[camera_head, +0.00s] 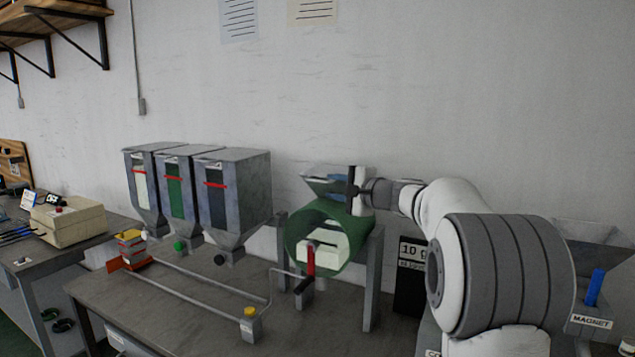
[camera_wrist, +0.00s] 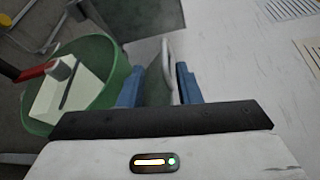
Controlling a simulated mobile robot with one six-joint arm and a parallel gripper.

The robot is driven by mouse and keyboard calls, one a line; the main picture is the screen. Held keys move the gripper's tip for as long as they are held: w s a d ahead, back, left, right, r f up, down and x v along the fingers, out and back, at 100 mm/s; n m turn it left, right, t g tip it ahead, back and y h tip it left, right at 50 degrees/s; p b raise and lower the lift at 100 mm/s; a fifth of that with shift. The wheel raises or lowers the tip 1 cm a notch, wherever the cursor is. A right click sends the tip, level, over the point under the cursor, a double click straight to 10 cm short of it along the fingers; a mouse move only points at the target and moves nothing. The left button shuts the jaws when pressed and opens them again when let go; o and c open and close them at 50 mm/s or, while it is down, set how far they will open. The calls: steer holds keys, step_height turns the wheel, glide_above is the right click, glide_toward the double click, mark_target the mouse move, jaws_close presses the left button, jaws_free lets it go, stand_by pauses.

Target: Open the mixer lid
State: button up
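The mixer is a green drum (camera_head: 322,232) in a grey stand, with a white block-like part and a red handle at its front. It also shows in the wrist view (camera_wrist: 108,92), at left. A grey metal lid (camera_head: 355,174) stands above the drum. My gripper (camera_head: 345,188) is at the lid, at the drum's top right. In the wrist view, the blue fingertips of my gripper (camera_wrist: 158,87) are spread, with an upright grey plate and its pale rounded edge (camera_wrist: 168,70) between them. Contact with the plate is not clear. The lid's hinge is hidden.
Several grey hoppers (camera_head: 233,195) stand left of the mixer. The wall (camera_head: 430,90) is close behind.

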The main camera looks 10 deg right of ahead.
mark_target(319, 182)
steer(key=p+x, duration=0.1)
steer(key=x, duration=0.4)
steer(key=p+x, duration=0.1)
steer(key=x, duration=0.2)
steer(key=shift+w+d+r+p, duration=0.1)
steer(key=shift+d+r+p, duration=0.15)
steer(key=shift+p, duration=0.1)
jaws_close()
